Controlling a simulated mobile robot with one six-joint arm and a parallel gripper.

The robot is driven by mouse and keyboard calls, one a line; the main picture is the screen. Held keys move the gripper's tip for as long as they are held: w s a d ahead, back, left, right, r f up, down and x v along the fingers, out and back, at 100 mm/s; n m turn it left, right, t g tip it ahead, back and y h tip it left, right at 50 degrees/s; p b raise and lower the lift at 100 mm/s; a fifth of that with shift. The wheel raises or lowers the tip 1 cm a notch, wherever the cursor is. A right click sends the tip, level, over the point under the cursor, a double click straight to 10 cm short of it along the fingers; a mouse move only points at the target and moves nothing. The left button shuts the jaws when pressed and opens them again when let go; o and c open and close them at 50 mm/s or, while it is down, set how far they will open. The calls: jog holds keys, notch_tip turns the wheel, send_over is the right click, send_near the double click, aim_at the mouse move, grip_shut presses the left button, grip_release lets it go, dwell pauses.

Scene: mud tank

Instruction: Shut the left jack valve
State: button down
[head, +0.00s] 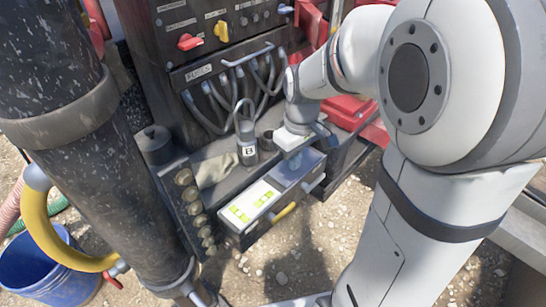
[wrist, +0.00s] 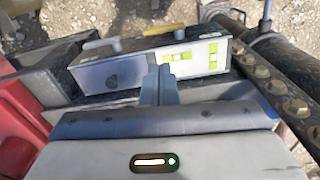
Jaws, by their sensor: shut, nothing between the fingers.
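A grey box (head: 228,238) on the dark ledge has two lever handles on its outer side. One is yellow (head: 284,212) and one is grey (head: 313,183). In the wrist view the yellow handle (wrist: 164,30) and the grey handle (wrist: 102,44) stick out along the far edge of the box. I see no readable label saying which is the left jack valve. My gripper (wrist: 158,76) is shut and empty, its fingertips close over the near side of the box; I cannot tell whether they touch it.
Two green spirit levels (head: 251,204) lie on the box's white top. A bolted flange (head: 196,214) and a thick black pipe (head: 85,150) are at left. A fuse panel (head: 225,75) rises behind. Gravel lies in front.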

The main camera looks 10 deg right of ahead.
jog(key=n+b, duration=0.1)
jog(key=b, duration=0.1)
send_over(286, 208)
jog(key=d, duration=0.1)
notch_tip(286, 208, down, 6)
jog(key=shift+w+f+g, duration=0.15)
jog(key=shift+w+g, duration=0.1)
jog(key=shift+g, duration=0.05)
jog(key=f+b, duration=0.1)
jog(key=f, duration=0.8)
jog(key=f+b, duration=0.1)
jog(key=f, duration=0.4)
jog(key=shift+s+a+b, duration=0.25)
jog(key=shift+a+b, duration=0.05)
jog(key=shift+a, duration=0.15)
